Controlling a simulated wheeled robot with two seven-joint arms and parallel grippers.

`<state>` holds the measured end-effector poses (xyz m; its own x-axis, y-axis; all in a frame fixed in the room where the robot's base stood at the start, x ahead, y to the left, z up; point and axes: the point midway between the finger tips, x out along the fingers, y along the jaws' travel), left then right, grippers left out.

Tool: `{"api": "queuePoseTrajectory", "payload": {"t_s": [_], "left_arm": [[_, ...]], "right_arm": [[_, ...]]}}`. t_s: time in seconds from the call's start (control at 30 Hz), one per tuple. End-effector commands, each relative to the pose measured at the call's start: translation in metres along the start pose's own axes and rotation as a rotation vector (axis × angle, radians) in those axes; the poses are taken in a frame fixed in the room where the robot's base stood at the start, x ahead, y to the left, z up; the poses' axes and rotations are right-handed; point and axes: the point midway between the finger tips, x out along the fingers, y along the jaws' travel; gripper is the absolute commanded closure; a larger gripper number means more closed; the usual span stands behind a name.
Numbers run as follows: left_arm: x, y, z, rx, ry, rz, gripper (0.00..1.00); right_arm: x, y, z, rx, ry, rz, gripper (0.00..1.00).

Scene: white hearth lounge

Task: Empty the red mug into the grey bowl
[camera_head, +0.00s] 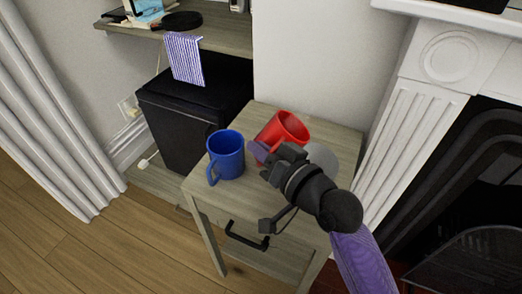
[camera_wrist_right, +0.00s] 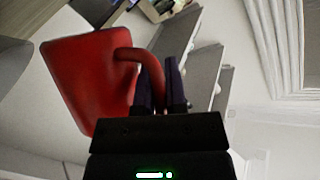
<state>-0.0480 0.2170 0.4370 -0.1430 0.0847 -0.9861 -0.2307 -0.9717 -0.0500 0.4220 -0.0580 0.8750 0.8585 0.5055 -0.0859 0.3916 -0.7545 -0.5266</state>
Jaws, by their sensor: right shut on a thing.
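The red mug (camera_head: 270,131) is above the small wooden table, tilted with its mouth toward the right in the head view. My right gripper (camera_head: 262,154) is shut on its handle. In the right wrist view the red mug (camera_wrist_right: 85,75) is at upper left, and its handle passes between the fingers (camera_wrist_right: 160,88). The grey bowl (camera_head: 323,157) is on the table to the right of the mug, partly hidden behind my right gripper. I cannot see inside the mug or the bowl. My left gripper is not in view.
A blue mug (camera_head: 228,158) stands upright on the small table (camera_head: 205,186), left of the red mug. A black cabinet (camera_head: 185,115) is to the left, under a shelf with a striped cloth (camera_head: 184,58). A white fireplace surround (camera_head: 412,125) stands close on the right.

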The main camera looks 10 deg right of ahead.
Motion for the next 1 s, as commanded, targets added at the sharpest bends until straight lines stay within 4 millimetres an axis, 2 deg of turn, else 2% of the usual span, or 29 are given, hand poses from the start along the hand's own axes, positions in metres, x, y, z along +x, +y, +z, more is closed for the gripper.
{"api": "queuePoseTrajectory", "payload": {"t_s": [0.37,1.0], "left_arm": [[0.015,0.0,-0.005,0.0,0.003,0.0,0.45],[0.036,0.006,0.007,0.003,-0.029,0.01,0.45]], "right_arm": [[0.0,0.001,0.0,0.062,0.033,-0.026,1.0],[-0.001,0.003,-0.002,0.169,0.085,-0.07,1.0]]}}
